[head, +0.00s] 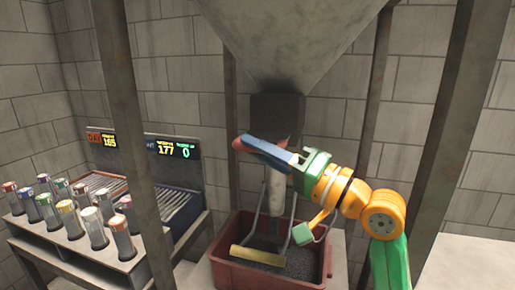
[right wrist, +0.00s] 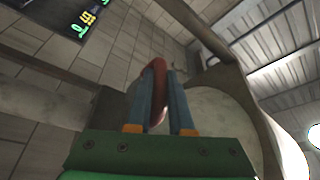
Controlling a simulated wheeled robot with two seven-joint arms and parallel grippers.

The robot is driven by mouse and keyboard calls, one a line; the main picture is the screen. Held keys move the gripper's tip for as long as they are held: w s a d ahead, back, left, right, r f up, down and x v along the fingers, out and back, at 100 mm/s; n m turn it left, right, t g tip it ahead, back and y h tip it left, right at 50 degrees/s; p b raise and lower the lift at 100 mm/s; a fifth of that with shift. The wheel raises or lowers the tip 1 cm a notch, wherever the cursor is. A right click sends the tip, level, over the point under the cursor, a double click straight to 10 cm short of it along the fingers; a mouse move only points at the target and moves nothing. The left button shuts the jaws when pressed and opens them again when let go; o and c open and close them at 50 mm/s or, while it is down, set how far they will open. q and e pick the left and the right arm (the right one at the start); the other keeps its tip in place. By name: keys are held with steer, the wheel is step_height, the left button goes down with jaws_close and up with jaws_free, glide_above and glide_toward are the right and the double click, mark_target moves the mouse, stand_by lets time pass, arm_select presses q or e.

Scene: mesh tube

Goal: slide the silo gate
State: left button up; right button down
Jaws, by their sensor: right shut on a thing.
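The silo hopper (head: 290,35) hangs at top centre in the head view, narrowing to a dark outlet box (head: 278,108). My right gripper (head: 258,148) comes in from the right, with its blue fingers in front of the outlet box's lower part. A red handle (head: 240,143) shows at the fingertips. In the right wrist view, the blue fingers are shut on the red curved handle (right wrist: 157,80). The gate plate itself is hidden, so I cannot tell how far it is slid. My left gripper is not in view.
A pale pipe (head: 275,190) stands below the outlet, above a red bin (head: 225,272) of grey grains. A yellow bar (head: 255,256) on grey rods lies over the bin. Left are a bench of capped tubes (head: 95,228), displays (head: 175,148) and a steel post (head: 130,120).

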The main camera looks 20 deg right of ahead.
steer(key=shift+w+d+r+p, duration=0.1)
steer(key=shift+w+d+p, duration=0.05)
steer(key=shift+w+p, duration=0.15)
steer(key=c, duration=0.8)
jaws_free()
steer(key=shift+s+d+f, duration=0.1)
steer(key=shift+d+f, duration=0.1)
steer(key=shift+f, duration=0.1)
steer(key=b+v, duration=0.3)
steer(key=v, duration=0.3)
steer(key=shift+s+d, duration=0.2)
steer(key=shift+s, duration=0.05)
